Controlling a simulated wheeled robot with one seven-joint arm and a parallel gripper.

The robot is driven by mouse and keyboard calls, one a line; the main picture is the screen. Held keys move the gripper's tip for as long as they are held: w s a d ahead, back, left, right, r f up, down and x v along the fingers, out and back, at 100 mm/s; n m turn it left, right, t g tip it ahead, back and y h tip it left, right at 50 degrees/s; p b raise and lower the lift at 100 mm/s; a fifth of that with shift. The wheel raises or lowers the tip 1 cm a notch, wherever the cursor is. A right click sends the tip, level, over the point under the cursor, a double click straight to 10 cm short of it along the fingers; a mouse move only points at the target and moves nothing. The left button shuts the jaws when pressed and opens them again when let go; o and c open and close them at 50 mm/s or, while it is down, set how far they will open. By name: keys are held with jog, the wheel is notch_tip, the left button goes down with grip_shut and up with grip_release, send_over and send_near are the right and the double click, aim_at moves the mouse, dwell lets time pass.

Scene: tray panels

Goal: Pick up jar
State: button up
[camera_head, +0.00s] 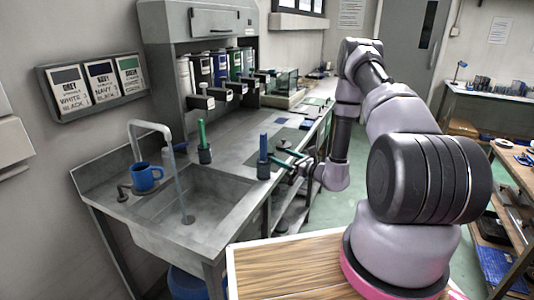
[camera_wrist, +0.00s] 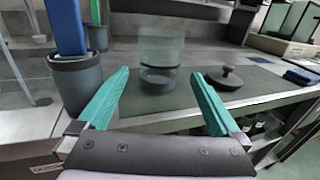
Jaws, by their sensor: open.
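A clear glass jar (camera_wrist: 158,52) stands upright on a dark green mat (camera_wrist: 255,88) in the wrist view. It is see-through, with a darker band near its base. A dark round lid with a knob (camera_wrist: 225,78) lies on the mat to its right. My gripper (camera_wrist: 160,77) is open, its two teal fingers spread and pointing toward the jar, which shows between them, beyond the tips. Nothing is held. In the head view my gripper (camera_head: 284,155) is over the counter edge right of the blue cylinder; I cannot make out the jar there.
A blue cylinder in a dark cup (camera_wrist: 77,85) stands close left of my left finger. A green cylinder in a cup (camera_head: 204,153) stands behind it. The sink (camera_head: 190,215) with a tap and blue mug (camera_head: 146,177) is to the left. A glass-walled tray (camera_head: 283,88) is farther back.

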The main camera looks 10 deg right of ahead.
aim_at(273, 154)
jog(key=x, duration=0.8)
jog(key=shift+a+f, duration=0.1)
jog(key=shift+f, duration=0.15)
jog(key=c, duration=1.4)
